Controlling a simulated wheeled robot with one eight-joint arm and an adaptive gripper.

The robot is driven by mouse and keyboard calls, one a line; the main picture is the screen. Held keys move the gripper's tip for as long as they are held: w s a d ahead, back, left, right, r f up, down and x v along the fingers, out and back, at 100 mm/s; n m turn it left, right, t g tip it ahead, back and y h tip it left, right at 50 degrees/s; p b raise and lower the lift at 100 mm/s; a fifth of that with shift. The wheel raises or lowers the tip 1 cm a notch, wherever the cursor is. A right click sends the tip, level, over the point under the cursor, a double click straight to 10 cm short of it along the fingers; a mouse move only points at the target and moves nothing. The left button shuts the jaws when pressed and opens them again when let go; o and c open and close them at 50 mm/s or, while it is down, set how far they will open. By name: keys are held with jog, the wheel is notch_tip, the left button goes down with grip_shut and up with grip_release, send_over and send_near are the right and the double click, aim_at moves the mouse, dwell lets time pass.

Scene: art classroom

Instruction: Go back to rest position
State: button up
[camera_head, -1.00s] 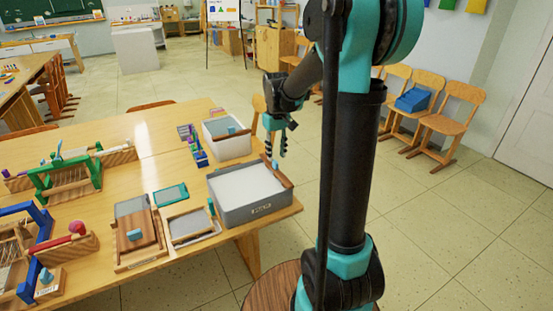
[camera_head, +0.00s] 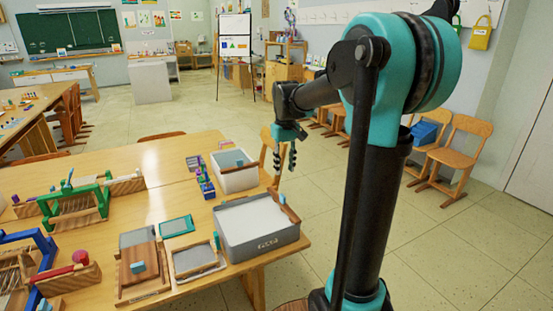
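My gripper (camera_head: 284,160) hangs from the arm with its fingers pointing down. It is to the right of the table's far right corner, beside and above the white bin (camera_head: 237,178) and the grey tub (camera_head: 256,228). The two fingers stand apart with a gap between them, and nothing shows in the gap. My arm rises on the right side of the view, with its elbow at the top and the forearm reaching left to the gripper.
The wooden table (camera_head: 165,150) holds a green loom (camera_head: 78,208), wooden frames (camera_head: 195,258) and a small caddy (camera_head: 205,184). Wooden chairs (camera_head: 458,150) line the right wall, one with a blue box (camera_head: 424,133). A whiteboard easel (camera_head: 235,48) stands far back. Open floor (camera_head: 450,240) lies on the right.

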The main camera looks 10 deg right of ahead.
jog(key=s+d+f+m+t, duration=0.1)
jog(key=s+f+t, duration=0.1)
jog(key=s+f, duration=0.6)
jog(key=s+d+f+m+t, duration=0.2)
jog(key=s+f, duration=0.7)
jog(key=s, duration=0.5)
jog(key=shift+d+m, duration=0.25)
jog(key=shift+m, duration=0.05)
